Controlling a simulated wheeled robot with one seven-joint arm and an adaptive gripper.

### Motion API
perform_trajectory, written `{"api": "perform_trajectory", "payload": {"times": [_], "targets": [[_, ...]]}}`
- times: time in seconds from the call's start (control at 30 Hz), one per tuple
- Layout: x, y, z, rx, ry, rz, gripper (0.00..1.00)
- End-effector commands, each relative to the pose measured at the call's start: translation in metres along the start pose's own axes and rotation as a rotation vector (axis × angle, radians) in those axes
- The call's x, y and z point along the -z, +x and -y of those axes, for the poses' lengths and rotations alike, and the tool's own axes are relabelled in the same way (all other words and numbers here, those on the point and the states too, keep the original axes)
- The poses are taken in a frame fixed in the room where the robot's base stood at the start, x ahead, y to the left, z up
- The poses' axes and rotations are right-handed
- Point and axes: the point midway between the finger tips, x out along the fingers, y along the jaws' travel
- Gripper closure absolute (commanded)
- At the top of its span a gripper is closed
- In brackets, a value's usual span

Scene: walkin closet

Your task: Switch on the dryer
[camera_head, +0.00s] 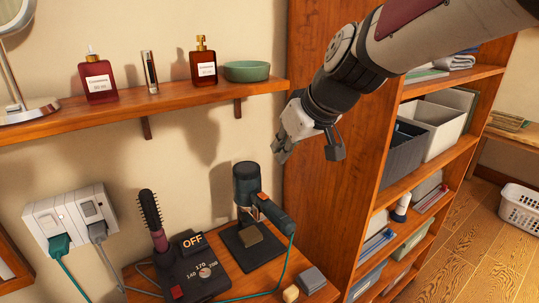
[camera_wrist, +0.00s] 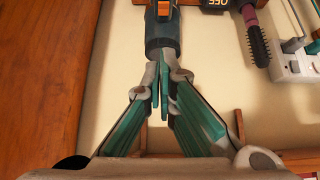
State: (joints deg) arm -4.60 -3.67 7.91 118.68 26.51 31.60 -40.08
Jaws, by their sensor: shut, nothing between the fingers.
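The dryer (camera_head: 247,184) is dark with a teal-grey handle (camera_head: 275,214) and stands on a black stand on the lower wooden surface. A small orange part shows on the dryer near its handle. In the wrist view the dryer (camera_wrist: 162,36) is at the top centre, with an orange part (camera_wrist: 163,9) at the frame's top edge. My gripper (camera_head: 281,151) is above and to the right of the dryer, apart from it. In the wrist view my gripper's fingertips (camera_wrist: 160,82) are together and empty, in line with the dryer; the gap between them is hard to judge.
Left of the dryer is a black styling unit (camera_head: 195,272) with an "OFF" display and a round brush (camera_head: 151,215). A wall outlet (camera_head: 73,213) holds a green and a grey plug. A shelf (camera_head: 150,110) with bottles is above. A wooden cabinet (camera_head: 320,180) bounds the right.

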Motion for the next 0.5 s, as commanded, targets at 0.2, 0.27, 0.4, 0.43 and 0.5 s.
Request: {"api": "perform_trajectory", "payload": {"times": [0.2, 0.27, 0.4, 0.43, 0.5], "targets": [[-0.001, 0.003, 0.0, 0.0, 0.001, 0.002, 1.0], [-0.001, 0.007, 0.0, 0.001, 0.001, 0.002, 1.0], [-0.002, 0.027, 0.001, 0.002, 0.002, 0.005, 1.0], [-0.002, 0.033, 0.001, 0.003, 0.003, 0.006, 1.0], [-0.002, 0.046, 0.001, 0.003, 0.003, 0.006, 1.0]]}}
